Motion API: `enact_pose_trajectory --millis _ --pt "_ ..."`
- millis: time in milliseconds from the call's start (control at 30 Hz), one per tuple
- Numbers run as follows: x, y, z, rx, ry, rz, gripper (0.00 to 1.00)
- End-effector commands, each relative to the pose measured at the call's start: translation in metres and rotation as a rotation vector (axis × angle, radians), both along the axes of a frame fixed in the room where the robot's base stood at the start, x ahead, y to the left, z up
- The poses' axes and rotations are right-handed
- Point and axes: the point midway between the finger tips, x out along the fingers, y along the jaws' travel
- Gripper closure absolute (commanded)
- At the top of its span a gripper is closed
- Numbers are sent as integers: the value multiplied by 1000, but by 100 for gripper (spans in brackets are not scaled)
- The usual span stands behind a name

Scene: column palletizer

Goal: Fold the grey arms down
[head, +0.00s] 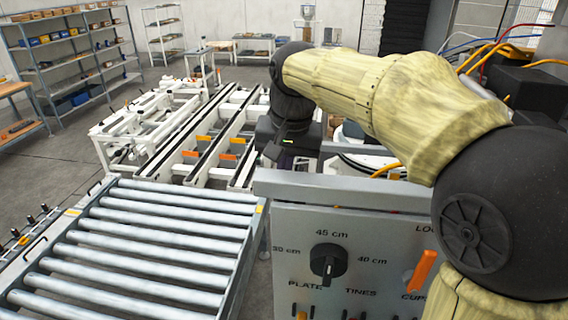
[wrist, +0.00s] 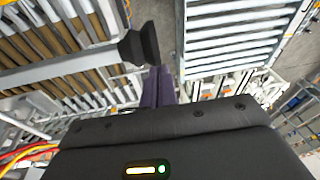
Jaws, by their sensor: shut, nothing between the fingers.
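My gripper (head: 280,155) is at the end of the pale, padded arm, just behind the top edge of the grey control panel. In the wrist view its two dark purple fingers (wrist: 157,86) are together, with nothing seen between them. Beside the fingertips is a black cup (wrist: 140,45) at the end of a grey bar (wrist: 70,65); I cannot tell whether they touch. This bar may be one of the grey arms, but I cannot tell for certain. In the head view my arm and the panel hide most of this area.
The control panel (head: 350,225) has a black knob (head: 328,262) pointing down, an orange handle (head: 422,270), and labels for plate, tines and cups. A roller conveyor (head: 150,240) is at left, with white conveyor frames (head: 150,125) behind. Shelves (head: 75,60) stand at far left.

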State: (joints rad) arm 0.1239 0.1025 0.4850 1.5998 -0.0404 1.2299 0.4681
Motion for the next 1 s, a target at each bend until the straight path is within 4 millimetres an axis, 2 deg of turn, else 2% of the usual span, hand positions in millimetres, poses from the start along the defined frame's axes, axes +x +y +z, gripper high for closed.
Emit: enact_pose_trajectory --millis 433,800,1000 --pt "0 1 -5 0 -1 0 100" --pt "-1 6 -46 0 0 1 100" --pt "-1 6 -50 0 -1 -1 100"
